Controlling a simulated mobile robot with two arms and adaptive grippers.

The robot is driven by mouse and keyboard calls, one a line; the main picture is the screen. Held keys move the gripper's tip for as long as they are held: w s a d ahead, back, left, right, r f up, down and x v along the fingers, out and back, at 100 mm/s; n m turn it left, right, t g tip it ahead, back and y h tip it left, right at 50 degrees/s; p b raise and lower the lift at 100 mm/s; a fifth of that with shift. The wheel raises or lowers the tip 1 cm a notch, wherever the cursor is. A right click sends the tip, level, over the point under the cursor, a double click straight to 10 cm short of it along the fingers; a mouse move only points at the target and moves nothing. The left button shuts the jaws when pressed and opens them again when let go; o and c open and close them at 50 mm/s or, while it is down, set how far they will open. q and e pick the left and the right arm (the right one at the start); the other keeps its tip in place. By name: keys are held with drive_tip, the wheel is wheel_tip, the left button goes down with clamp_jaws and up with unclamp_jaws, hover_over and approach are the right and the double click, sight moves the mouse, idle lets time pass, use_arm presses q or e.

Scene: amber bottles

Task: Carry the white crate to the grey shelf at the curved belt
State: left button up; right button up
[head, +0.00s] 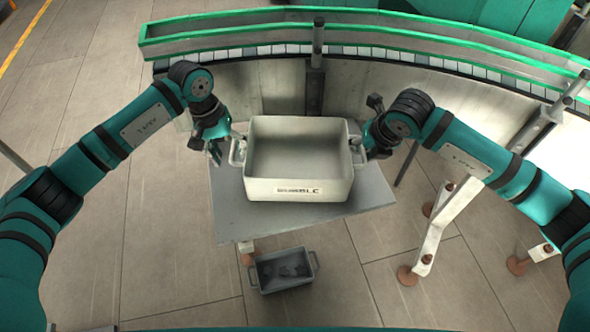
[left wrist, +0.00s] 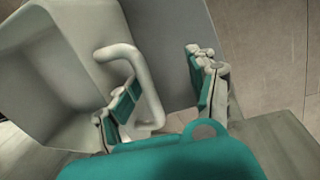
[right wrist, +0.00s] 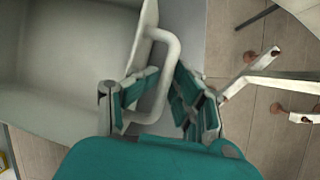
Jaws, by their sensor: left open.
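The white crate (head: 300,189) stands upright and empty on a small grey table, the grey shelf (head: 228,208), in front of the curved belt (head: 270,49). My left gripper (head: 217,144) is open at the crate's left handle. In the left wrist view, the handle (left wrist: 152,100) is between its spread fingers (left wrist: 165,80), with a gap to the outer finger. My right gripper (head: 368,143) is at the right handle. In the right wrist view, that handle (right wrist: 170,70) lies between its fingers (right wrist: 165,92), which are closer together; whether they grip it is unclear.
A small grey bin (head: 282,270) with dark contents is on the floor below the table's front edge. A green guard rail (head: 450,37) runs along the belt. A white-legged stand (head: 440,225) is at right. Tiled floor is open at left.

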use_arm(q)
drive_tip(key=shift+d+r, duration=0.1)
drive_tip(key=shift+d, duration=0.2)
use_arm(e)
drive_tip(key=shift+a, duration=0.25)
use_arm(q)
drive_tip(key=shift+a+r, duration=0.1)
drive_tip(key=shift+r, duration=0.45)
use_arm(e)
drive_tip(key=shift+r, duration=0.1)
drive_tip(key=shift+d, duration=0.15)
use_arm(q)
wheel_tip(320, 180, up, 7)
drive_tip(key=a, duration=0.1)
drive_tip(key=shift+a+f, duration=0.2)
drive_tip(key=shift+a, duration=0.15)
use_arm(e)
drive_tip(key=o, duration=0.9)
drive_tip(key=shift+c, duration=0.2)
drive_tip(key=v, duration=1.2)
